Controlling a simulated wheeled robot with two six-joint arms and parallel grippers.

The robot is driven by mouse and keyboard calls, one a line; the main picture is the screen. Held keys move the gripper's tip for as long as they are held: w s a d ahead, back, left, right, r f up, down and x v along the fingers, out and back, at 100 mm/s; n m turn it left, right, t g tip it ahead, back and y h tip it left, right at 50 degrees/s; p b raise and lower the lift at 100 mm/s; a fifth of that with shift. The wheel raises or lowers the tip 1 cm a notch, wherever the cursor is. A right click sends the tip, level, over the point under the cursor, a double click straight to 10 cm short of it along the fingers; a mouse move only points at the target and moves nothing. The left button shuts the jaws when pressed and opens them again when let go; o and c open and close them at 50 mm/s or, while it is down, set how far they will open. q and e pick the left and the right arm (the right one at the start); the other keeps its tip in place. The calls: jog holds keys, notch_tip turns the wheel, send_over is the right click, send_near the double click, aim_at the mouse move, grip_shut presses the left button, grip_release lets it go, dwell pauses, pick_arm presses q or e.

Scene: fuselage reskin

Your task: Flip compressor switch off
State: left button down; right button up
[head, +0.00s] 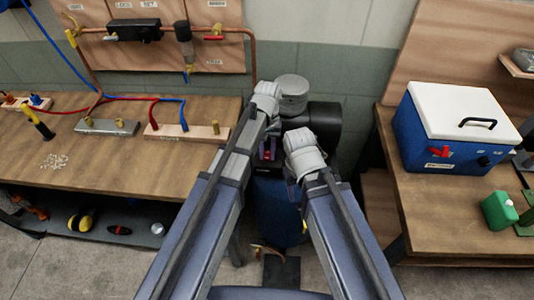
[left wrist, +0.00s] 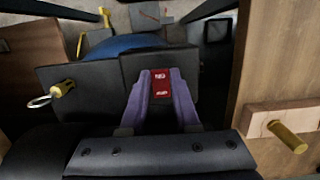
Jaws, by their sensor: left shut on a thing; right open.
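The compressor stands between the two benches, with a blue tank (head: 275,205) and a dark motor (head: 322,117) above it. Its red switch (left wrist: 160,82) sits on a black box (left wrist: 130,72) in the left wrist view, with small pale markings. My left gripper (left wrist: 160,88) has its two purple fingers on either side of the red switch and is shut on it. In the head view, my left gripper (head: 268,152) is at the compressor's front, with red between the fingers. My right gripper (head: 296,190) is open and empty beside the tank, lower down. Which way the switch is set, I cannot tell.
A brass fitting with a pull ring (left wrist: 62,88) sticks out beside the switch. The left bench (head: 100,165) holds hoses and fittings. The right bench (head: 450,220) carries a blue and white cooler (head: 440,135) and a green can (head: 499,209). Wooden surfaces flank the compressor closely.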

aim_at(268, 152)
pick_arm(q)
jog(key=shift+w+g, duration=0.3)
jog(key=shift+g, duration=0.1)
jog(key=shift+s+g, duration=0.15)
jog(key=shift+g, duration=0.15)
jog(key=c, duration=0.6)
grip_release()
jog(key=shift+c, duration=0.2)
jog(key=shift+r, duration=0.1)
jog(key=p+v, duration=0.7)
jog(key=shift+r, duration=0.35)
